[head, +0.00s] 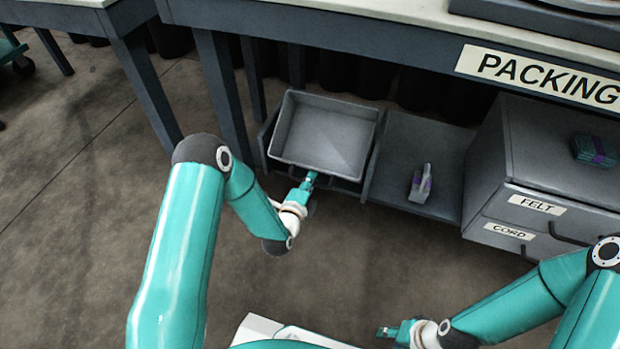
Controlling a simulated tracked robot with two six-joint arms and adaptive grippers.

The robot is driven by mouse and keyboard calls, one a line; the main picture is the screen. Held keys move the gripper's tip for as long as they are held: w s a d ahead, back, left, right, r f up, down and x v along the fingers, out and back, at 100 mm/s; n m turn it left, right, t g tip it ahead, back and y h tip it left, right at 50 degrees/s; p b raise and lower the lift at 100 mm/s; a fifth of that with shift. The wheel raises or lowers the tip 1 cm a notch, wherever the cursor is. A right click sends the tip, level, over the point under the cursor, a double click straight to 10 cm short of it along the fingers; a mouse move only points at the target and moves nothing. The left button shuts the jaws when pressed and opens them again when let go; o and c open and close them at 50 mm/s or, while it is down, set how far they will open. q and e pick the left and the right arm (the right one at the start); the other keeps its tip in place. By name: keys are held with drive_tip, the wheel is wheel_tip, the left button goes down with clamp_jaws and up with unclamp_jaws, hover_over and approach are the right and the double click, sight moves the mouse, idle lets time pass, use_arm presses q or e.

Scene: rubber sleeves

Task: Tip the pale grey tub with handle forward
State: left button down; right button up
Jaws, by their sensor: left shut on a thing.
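The pale grey tub (325,130) sits in an open-fronted compartment under the bench. It looks empty, and its open top faces me. Its handle at the front lower edge is mostly hidden by my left gripper. My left gripper (308,180) is at the tub's front edge, shut on the handle. My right gripper (388,332) is low at the bottom of the view, well away from the tub. It is too small to tell whether its fingers are open.
Further right stands a drawer unit (545,190) labelled FELT and CORD, with a teal bundle (594,151) on top. The bench (390,50) overhangs behind. The floor in front is clear.

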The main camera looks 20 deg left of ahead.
use_arm(q)
drive_tip(key=shift+s+a+f, duration=0.15)
drive_tip(key=shift+a+f, duration=0.15)
drive_tip(key=shift+f, duration=0.5)
drive_tip(key=c, duration=1.2)
unclamp_jaws()
drive_tip(key=shift+d, duration=0.1)
drive_tip(key=shift+w+r, duration=0.2)
drive_tip(key=shift+r, duration=0.1)
drive_tip(key=s, duration=0.4)
drive_tip(key=s+r, duration=0.1)
drive_tip(key=s, duration=0.3)
drive_tip(key=s+r, duration=0.1)
drive_tip(key=s, duration=0.2)
drive_tip(key=shift+s+r, duration=0.1)
drive_tip(key=shift+s, duration=0.3)
